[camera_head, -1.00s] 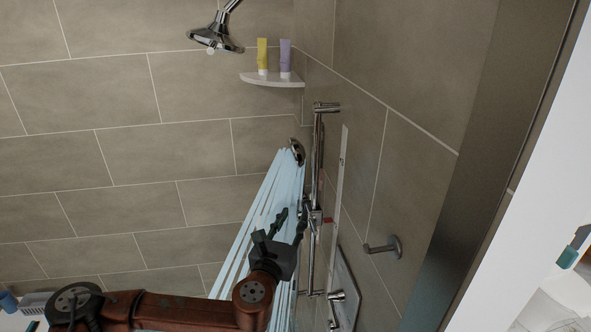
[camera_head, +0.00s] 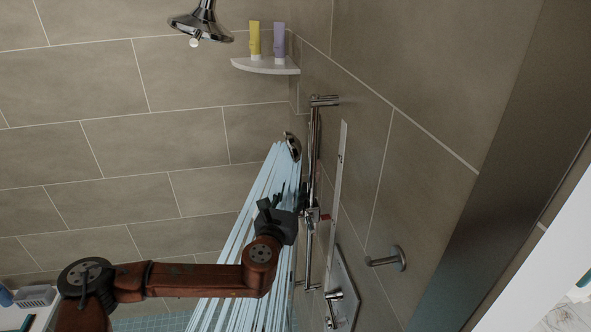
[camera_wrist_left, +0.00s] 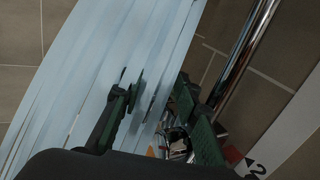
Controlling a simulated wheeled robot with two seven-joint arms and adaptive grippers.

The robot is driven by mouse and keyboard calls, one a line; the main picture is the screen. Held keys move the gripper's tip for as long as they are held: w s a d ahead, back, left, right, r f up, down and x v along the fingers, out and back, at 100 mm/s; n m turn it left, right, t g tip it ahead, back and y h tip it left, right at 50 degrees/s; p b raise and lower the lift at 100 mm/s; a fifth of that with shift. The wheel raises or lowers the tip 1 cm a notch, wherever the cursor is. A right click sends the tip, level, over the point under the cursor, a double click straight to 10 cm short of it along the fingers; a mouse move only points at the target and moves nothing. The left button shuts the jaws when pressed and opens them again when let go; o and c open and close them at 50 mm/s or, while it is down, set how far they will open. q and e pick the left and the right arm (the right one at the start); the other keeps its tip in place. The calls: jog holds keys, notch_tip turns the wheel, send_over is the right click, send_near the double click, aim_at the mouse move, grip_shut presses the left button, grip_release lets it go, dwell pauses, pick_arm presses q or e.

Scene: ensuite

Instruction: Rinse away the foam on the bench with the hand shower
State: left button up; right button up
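The hand shower (camera_head: 292,147) hangs high on a chrome slide bar (camera_head: 314,165) at the wall, its head tilted down to the left. Pale blue water streams (camera_head: 245,235) fan down from it and fill much of the left wrist view (camera_wrist_left: 95,75). My left gripper (camera_head: 287,203) is beside the bar, below the shower head, overlapping the streams. In the left wrist view its dark green fingers (camera_wrist_left: 162,115) are apart, with chrome fittings visible beyond the gap. I see no clear grip on anything. The bench and foam cannot be made out. My right gripper is out of view.
A chrome valve handle (camera_head: 334,297) sits on a wall plate below the bar. A round wall fitting (camera_head: 387,260) projects to its right. A corner shelf (camera_head: 264,66) holds yellow and purple tubes. A grey basket (camera_head: 36,296) is at lower left.

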aim_at(295, 186)
pick_arm(q)
jog(key=x, duration=0.3)
jog(key=shift+w+d+r+p, duration=0.1)
jog(key=shift+r+p, duration=0.05)
jog(key=shift+p, duration=0.2)
grip_shut()
